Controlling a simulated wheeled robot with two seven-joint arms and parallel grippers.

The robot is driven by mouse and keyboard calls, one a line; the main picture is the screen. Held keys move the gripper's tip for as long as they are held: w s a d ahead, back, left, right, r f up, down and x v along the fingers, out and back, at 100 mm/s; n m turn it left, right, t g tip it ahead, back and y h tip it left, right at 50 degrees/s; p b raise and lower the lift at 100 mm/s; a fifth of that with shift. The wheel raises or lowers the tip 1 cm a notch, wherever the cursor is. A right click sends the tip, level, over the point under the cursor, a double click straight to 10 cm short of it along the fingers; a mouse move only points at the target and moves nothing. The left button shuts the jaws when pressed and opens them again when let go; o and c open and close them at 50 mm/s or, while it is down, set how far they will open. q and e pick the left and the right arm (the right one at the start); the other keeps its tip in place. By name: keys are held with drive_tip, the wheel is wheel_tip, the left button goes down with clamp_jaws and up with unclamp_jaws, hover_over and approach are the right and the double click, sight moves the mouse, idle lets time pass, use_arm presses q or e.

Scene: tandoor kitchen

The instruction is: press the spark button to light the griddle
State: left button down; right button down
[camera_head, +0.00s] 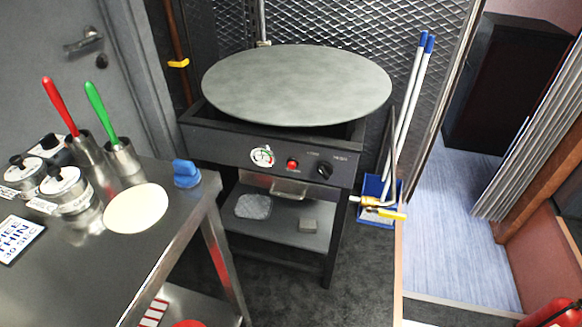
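The griddle (297,85) is a large round grey plate on a dark metal stand at the back centre. A small red button (292,163) is on its black front panel (225,147), between a round white gauge (262,156) on the left and a black knob (324,169) on the right. The red button looks like the spark button; its label is too small to read. No flame shows under the plate. A brass valve with a yellow handle (390,213) is at the stand's lower right. Neither of my grippers is in view.
A steel table (95,265) fills the lower left, with lidded pots, red- and green-handled tools in cups, a pale flat disc (136,208) and a blue object (186,173) at its corner. White poles stand in a blue holder (374,188) at right. The floor before the stand is clear.

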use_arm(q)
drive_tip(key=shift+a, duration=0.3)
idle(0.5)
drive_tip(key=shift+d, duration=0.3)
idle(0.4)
